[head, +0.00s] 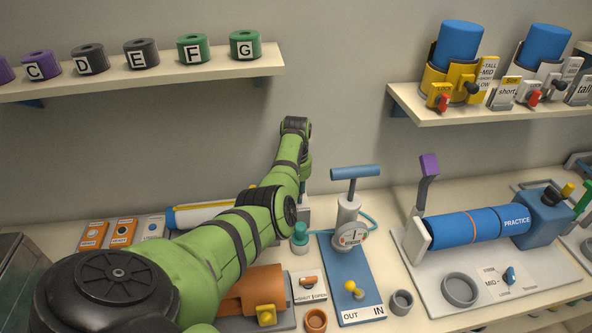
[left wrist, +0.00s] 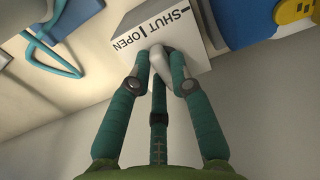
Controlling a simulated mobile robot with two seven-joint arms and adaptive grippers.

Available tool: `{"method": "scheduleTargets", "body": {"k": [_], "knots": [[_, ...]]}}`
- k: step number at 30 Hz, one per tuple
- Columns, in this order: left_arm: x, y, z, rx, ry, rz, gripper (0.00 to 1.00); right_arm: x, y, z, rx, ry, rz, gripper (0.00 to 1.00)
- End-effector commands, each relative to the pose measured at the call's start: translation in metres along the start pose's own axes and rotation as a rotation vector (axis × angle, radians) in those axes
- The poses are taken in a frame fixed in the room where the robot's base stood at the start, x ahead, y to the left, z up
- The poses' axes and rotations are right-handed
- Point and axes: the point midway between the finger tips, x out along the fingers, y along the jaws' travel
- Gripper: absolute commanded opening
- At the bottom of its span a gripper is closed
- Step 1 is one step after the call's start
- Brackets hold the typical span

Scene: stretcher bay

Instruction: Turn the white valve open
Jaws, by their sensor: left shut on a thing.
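The white valve is a white box (left wrist: 195,45) labelled SHUT and OPEN with a pale lever (left wrist: 158,62) on its face. In the left wrist view my left gripper (left wrist: 163,68) has its teal fingers closed around the lever. The lever sits near the middle between the two words; its exact turn is hard to tell. In the head view my left arm reaches across the bench to the back. It hides most of the valve there, and the left gripper's fingers cannot be made out. My right gripper is not in view.
A second SHUT/OPEN plate with an orange lever (head: 308,281) lies in front, beside an orange cylinder (head: 262,285). A blue stand (head: 350,275) with a gauge and pump handle is to the right. The PRACTICE cylinder (head: 470,228) lies further right. Shelves hang above.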

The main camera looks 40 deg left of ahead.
Motion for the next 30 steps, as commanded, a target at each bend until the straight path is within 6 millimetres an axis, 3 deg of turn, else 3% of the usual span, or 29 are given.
{"method": "scheduleTargets", "body": {"k": [13, 14, 15, 26, 30], "knots": [[0.002, 0.0, 0.002, 0.016, -0.006, -0.002, 0.0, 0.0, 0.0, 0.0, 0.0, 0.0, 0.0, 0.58], [0.002, 0.0, 0.002, 0.016, -0.006, -0.002, 0.29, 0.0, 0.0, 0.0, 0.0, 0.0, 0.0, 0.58], [0.002, 0.0, 0.002, 0.016, -0.006, -0.002, 0.45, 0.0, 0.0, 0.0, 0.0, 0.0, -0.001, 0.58], [-0.001, 0.0, 0.0, 0.012, -0.001, -0.001, 0.45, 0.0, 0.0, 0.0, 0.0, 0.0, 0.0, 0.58], [-0.015, 0.0, -0.001, 0.011, 0.002, 0.001, 0.45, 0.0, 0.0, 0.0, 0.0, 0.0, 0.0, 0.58]]}}
